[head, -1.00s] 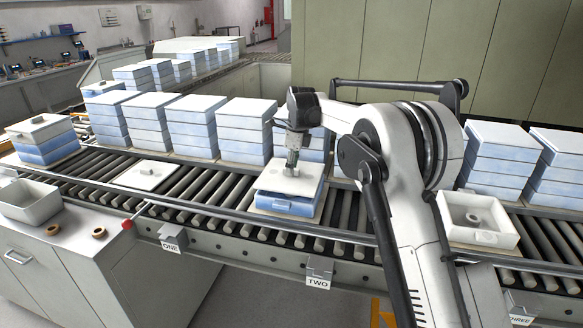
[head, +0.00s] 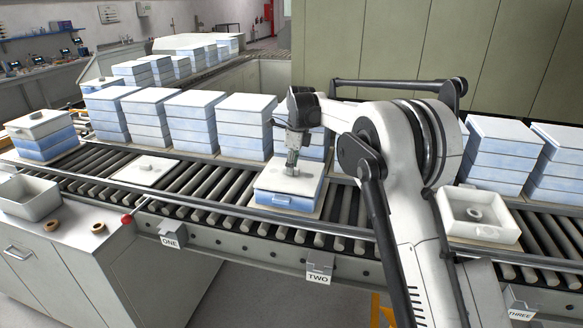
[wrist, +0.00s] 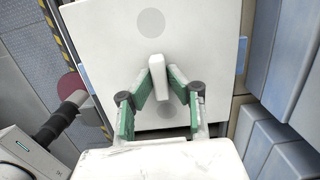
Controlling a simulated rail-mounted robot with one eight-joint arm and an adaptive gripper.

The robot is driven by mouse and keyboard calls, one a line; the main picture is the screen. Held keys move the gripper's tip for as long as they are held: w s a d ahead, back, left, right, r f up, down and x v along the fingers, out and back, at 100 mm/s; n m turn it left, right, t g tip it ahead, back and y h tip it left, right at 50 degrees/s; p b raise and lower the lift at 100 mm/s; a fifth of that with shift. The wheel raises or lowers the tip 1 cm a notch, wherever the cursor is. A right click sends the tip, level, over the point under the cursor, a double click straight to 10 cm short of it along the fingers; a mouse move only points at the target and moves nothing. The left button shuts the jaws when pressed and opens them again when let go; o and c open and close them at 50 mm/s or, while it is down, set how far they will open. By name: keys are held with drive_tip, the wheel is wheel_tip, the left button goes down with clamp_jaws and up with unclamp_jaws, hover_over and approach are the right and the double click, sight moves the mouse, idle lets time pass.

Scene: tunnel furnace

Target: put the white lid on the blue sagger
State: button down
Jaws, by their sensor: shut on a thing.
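My gripper (head: 292,170) is shut on the upright white handle (wrist: 157,78) of the white lid. The white lid (head: 277,184) is flat and level at station TWO, over the blue sagger (head: 287,201). The lid appears to rest on the sagger's rim, with its edges about lined up; a thin remaining gap cannot be ruled out. In the wrist view the lid (wrist: 110,35) fills the middle, with a round grey mark beyond the handle, and hides most of the sagger.
Stacks of blue-and-white saggers (head: 246,130) stand close behind. A white plate (head: 147,171) lies at station ONE. An open white sagger (head: 478,216) with a small ring-like thing inside is at THREE. A grey bin (head: 30,198) stands on the left cabinet.

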drive_tip(key=shift+f+b, duration=0.3)
drive_tip(key=shift+f, duration=0.2)
drive_tip(key=c, duration=1.6)
unclamp_jaws()
wheel_tip(320, 180, up, 12)
drive_tip(key=d, duration=0.2)
drive_tip(key=s+d+r+n+t, duration=0.2)
drive_tip(key=s+d+r+n, duration=0.3)
drive_tip(key=s+d+r, duration=0.4)
drive_tip(key=s+d+n+t+b, duration=0.1)
drive_tip(key=s+d+n, duration=0.2)
drive_tip(key=s, duration=0.4)
drive_tip(key=s+d+n+t, duration=0.1)
drive_tip(key=s+d+n, duration=0.1)
drive_tip(key=s, duration=0.5)
drive_tip(key=s+d+f+n+t, duration=0.1)
drive_tip(key=s+d+f+n, duration=0.2)
drive_tip(key=s+f, duration=0.2)
drive_tip(key=s+d+f+n+t+h+b, duration=0.1)
drive_tip(key=s+f+n, duration=0.3)
drive_tip(key=s, duration=0.8)
drive_tip(key=s+d+f+n+t, duration=0.1)
drive_tip(key=s+d+f+n, duration=0.2)
drive_tip(key=s, duration=0.6)
drive_tip(key=shift+s+d+f, duration=0.1)
drive_tip(key=shift+d+f, duration=0.3)
drive_tip(key=shift+f, duration=0.25)
drive_tip(key=shift+d+f, duration=0.4)
drive_tip(key=shift+f, duration=0.25)
